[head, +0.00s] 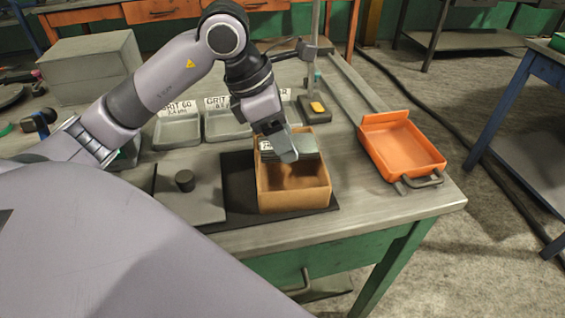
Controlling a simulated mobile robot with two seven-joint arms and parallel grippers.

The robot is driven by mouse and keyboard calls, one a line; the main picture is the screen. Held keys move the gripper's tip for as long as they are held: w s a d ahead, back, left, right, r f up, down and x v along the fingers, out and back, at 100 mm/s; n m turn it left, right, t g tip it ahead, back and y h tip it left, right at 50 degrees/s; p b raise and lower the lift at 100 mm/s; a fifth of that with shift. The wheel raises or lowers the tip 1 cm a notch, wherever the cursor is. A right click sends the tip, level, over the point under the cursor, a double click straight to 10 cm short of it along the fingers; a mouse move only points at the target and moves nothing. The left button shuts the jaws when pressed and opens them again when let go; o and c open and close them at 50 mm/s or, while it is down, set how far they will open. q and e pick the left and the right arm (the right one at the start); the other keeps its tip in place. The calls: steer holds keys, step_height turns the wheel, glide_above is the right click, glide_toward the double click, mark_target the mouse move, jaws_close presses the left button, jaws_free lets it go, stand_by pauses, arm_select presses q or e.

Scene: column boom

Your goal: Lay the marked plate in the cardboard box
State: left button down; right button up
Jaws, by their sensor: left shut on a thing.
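My left gripper (285,150) is over the back part of the open cardboard box (293,200), with its fingers pointing down. It is shut on the marked plate (304,145), a grey-green piece with a white label partly showing at its left. The plate is at the box's back rim and overlaps the opening in this view. I cannot tell whether it touches the box. The front of the box interior looks empty. My right gripper is not in view.
The box stands on a dark mat (238,180). Labelled grey trays (178,133) are behind it to the left. A stand (315,108) is close behind the box. An orange tray (402,148) lies to the right, with bare bench between.

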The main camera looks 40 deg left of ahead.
mark_target(283, 175)
arm_select(q)
step_height(283, 175, down, 2)
steer(key=shift+f, duration=1.95)
steer(key=shift+b, duration=0.35)
steer(key=c, duration=0.7)
jaws_free()
steer(key=shift+f, duration=0.25)
steer(key=o, duration=0.4)
steer(key=shift+r, duration=0.15)
